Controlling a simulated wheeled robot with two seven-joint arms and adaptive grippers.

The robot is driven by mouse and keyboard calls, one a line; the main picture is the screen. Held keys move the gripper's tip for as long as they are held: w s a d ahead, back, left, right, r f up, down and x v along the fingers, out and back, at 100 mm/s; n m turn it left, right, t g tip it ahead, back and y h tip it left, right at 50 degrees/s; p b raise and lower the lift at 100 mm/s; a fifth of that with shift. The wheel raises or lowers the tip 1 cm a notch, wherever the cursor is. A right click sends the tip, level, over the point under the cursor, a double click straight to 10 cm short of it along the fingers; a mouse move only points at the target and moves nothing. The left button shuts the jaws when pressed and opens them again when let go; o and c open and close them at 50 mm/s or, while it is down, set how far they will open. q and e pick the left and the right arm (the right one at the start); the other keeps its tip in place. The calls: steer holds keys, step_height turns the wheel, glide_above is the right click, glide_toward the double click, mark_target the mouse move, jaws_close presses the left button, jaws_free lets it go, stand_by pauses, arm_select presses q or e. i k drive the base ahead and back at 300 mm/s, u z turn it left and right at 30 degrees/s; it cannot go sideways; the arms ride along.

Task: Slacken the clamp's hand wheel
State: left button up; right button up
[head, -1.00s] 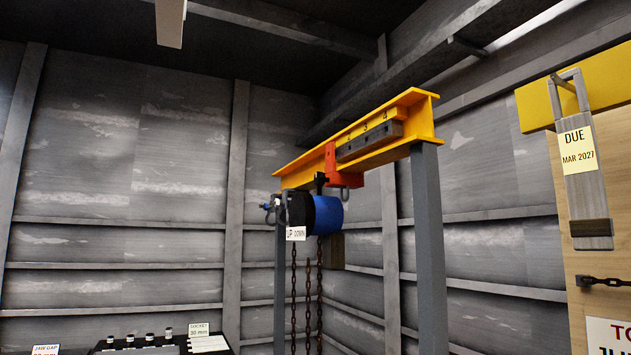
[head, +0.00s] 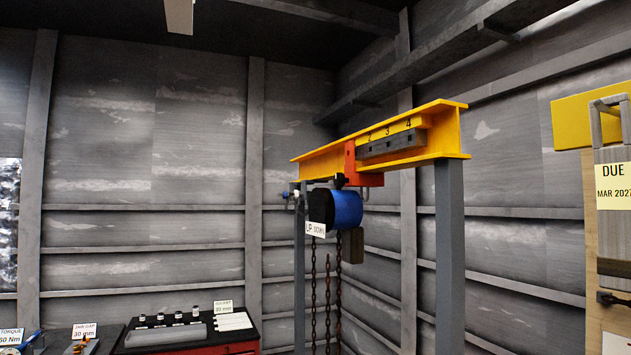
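A red-orange beam clamp (head: 369,179) sits on the yellow beam (head: 446,146), beside a grey block marked with numbers (head: 393,144). A blue and black chain hoist (head: 345,208) hangs under the clamp, with a white tag on its front and rusty chains (head: 327,290) below it. A small silvery and blue part (head: 289,196) shows at the hoist's left; I cannot tell whether it is the hand wheel. No other wheel can be made out on the clamp. Neither gripper is in view.
Grey posts (head: 449,250) hold up the beam. At lower left a red cabinet (head: 238,348) carries a tray of sockets and labelled cards. Corrugated-looking grey walls stand behind.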

mark_target(339, 179)
steer(key=u, duration=0.6)
steer(key=i, duration=1.45)
steer(key=u, duration=0.25)
